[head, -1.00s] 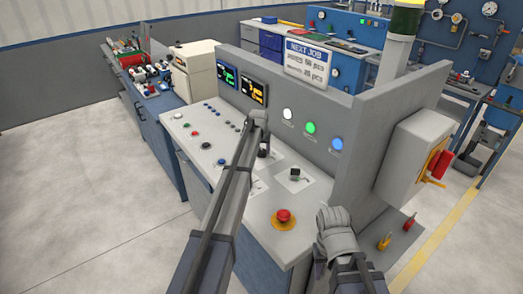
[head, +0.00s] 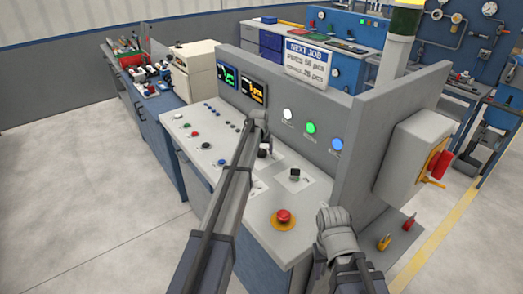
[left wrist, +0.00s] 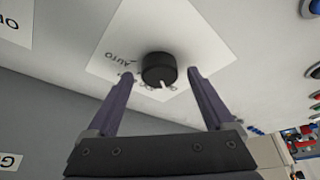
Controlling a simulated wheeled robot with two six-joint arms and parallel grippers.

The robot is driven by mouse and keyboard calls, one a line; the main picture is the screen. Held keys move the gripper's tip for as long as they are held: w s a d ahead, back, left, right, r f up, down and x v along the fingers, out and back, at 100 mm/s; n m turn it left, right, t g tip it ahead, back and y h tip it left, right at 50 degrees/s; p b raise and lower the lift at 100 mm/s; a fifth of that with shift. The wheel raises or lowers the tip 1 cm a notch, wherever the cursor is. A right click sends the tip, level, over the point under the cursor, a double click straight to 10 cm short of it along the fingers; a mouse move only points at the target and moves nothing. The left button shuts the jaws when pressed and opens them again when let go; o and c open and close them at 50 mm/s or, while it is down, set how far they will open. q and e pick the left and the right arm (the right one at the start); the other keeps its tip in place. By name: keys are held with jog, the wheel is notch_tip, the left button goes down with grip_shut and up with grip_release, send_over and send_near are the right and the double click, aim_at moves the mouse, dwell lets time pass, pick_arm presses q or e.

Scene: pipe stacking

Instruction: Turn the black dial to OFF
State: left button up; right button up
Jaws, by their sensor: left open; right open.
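The black dial (left wrist: 158,70) sits on a white label plate in the left wrist view. A white pointer mark shows on the near side of the dial, toward the bottom of the picture. "AUTO" can be read left of it; the other label text is partly hidden or too small to read. My left gripper (left wrist: 161,75) is open, one finger on each side of the dial, with visible gaps to it. In the head view my left gripper (head: 264,143) hangs over the sloping console and largely hides the dial. My right gripper (head: 335,216) is over the console's near right corner, holding nothing visible.
A red mushroom button (head: 284,216) on a yellow disc and a second black knob (head: 295,174) are on the console (head: 262,208). Small buttons lie at the left. An upright panel with white, green (head: 310,128) and blue lamps stands behind. A grey box (head: 408,155) is at the right.

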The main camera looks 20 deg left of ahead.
pick_arm(q)
jog(key=p+v, duration=0.7)
jog(key=shift+s+r, duration=0.2)
jog(key=shift+r, duration=0.1)
